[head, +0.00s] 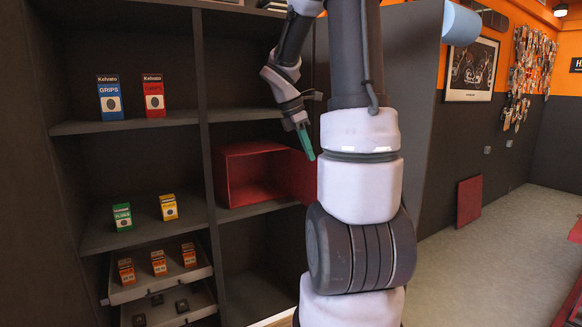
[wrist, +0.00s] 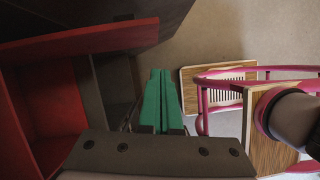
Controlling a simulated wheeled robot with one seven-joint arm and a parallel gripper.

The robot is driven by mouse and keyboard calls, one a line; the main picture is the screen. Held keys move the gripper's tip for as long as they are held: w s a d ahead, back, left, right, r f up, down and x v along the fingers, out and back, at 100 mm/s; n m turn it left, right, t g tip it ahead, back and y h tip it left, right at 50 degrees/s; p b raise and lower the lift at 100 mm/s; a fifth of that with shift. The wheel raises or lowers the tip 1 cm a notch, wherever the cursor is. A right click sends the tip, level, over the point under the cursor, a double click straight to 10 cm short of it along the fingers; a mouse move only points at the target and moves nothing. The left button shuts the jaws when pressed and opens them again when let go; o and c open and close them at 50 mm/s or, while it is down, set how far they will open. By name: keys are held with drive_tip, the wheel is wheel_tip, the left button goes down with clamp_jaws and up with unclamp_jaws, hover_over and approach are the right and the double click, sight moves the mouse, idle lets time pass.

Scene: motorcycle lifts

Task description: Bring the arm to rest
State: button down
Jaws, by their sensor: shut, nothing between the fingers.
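My gripper (head: 308,153) hangs in front of the dark shelf unit in the head view, its green fingers pointing down beside the right side of a red open bin. In the wrist view the green fingers (wrist: 161,75) lie together, shut and empty. My arm is bent, with the forearm up and the wrist low, in front of the shelves. The red bin (head: 234,165) stands on the middle shelf and looks empty; its right part is partly hidden by my arm. The bin also shows at the left of the wrist view (wrist: 85,42).
Boxes of grips, blue (head: 110,97) and red (head: 153,95), stand on the upper left shelf. Green (head: 122,217) and yellow (head: 168,207) boxes stand lower, above a tray (head: 159,283) with several orange boxes. A pink-framed stool (wrist: 225,75) shows in the wrist view. Floor (head: 490,250) at right is open.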

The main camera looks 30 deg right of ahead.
drive_tip(key=s+a+r+m+t+y, duration=0.3)
drive_tip(key=s+a+m, duration=0.4)
drive_tip(key=a+m, duration=0.3)
drive_tip(key=s+a+r+m+t+y, duration=0.3)
drive_tip(key=s+a+r+m+t, duration=0.1)
drive_tip(key=s+a+r+m, duration=0.3)
drive_tip(key=a+m, duration=0.2)
drive_tip(key=a, duration=0.2)
drive_tip(key=shift+m+t+y, duration=0.3)
drive_tip(key=shift+m+t, duration=0.1)
